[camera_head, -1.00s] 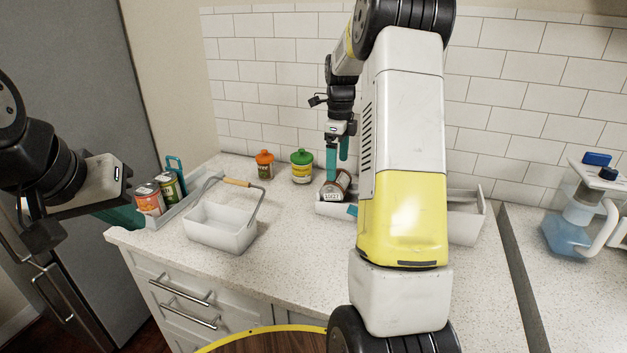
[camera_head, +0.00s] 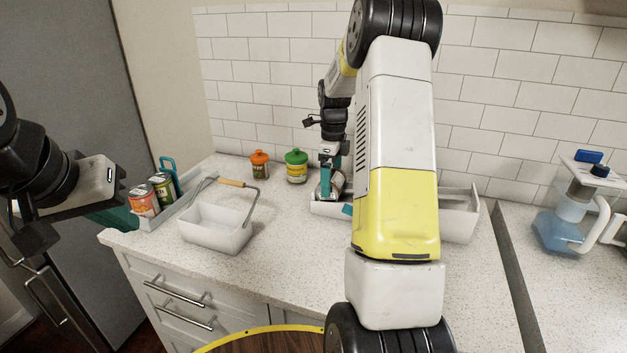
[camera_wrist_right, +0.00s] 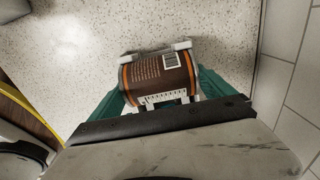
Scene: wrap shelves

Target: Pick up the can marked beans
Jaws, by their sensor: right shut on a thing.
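A brown can (camera_head: 338,182) with a pale top is at the white divided tray, behind my right arm. My right gripper (camera_head: 328,183) is around it and shut on it. In the right wrist view the can (camera_wrist_right: 160,76) lies across between the teal fingers, with orange bands, a barcode and small print; I cannot read "beans" on it. Two more cans, one red (camera_head: 144,202) and one green (camera_head: 163,188), stand in the grey tray at the left. My left gripper (camera_head: 112,216) is beside that tray; its fingertips are unclear.
The white tray (camera_head: 460,215) is partly hidden by my right arm. A white basket (camera_head: 215,232) with a wooden handle stands mid-counter. Orange-lidded (camera_head: 260,165) and green-lidded (camera_head: 296,167) jars stand near the wall. A blue jug (camera_head: 560,230) is at the right. The counter front is clear.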

